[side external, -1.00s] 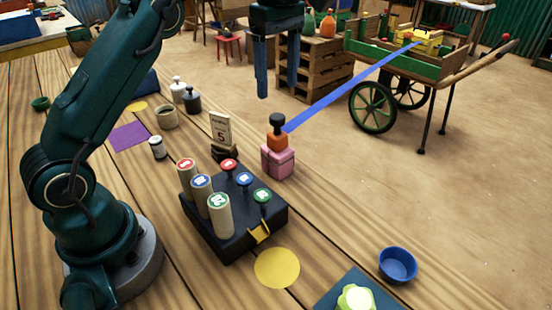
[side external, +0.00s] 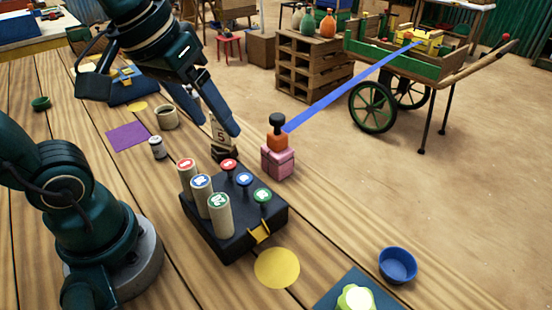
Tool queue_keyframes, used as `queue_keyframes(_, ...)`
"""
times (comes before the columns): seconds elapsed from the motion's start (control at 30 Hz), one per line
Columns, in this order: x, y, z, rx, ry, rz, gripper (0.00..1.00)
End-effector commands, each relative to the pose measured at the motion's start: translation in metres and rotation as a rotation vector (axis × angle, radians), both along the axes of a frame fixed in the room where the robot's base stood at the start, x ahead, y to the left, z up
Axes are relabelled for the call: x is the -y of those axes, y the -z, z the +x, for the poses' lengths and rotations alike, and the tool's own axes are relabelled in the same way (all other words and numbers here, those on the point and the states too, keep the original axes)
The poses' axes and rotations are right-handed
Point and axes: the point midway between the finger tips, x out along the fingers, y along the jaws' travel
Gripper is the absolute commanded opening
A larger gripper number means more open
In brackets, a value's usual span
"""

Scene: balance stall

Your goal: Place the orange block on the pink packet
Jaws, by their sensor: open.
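The orange block (side external: 277,142) sits on top of the pink packet (side external: 278,162) near the far edge of the wooden table. A black knob-shaped piece (side external: 277,121) stands on the orange block. My gripper (side external: 218,125) is open, with its dark blue fingers pointing down and to the right. It is to the left of the orange block and apart from it in the picture. I see nothing held between the fingers.
A black box (side external: 233,238) with several cylinders and colored knobs stands in front of the packet. A yellow disc (side external: 277,268) and a blue bowl (side external: 397,265) lie nearer the front right. A purple mat (side external: 128,136) and a cream pot (side external: 166,117) are at left.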

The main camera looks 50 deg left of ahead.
Motion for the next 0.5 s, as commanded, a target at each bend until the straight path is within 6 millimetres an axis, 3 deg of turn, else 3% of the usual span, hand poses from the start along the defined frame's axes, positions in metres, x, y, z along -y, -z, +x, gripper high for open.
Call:
queue_keyframes(0.2,0.003,0.030,-0.030,0.067,0.199,0.088,0.72)
queue_keyframes(0.5,0.004,0.039,-0.036,0.081,0.249,0.112,0.72)
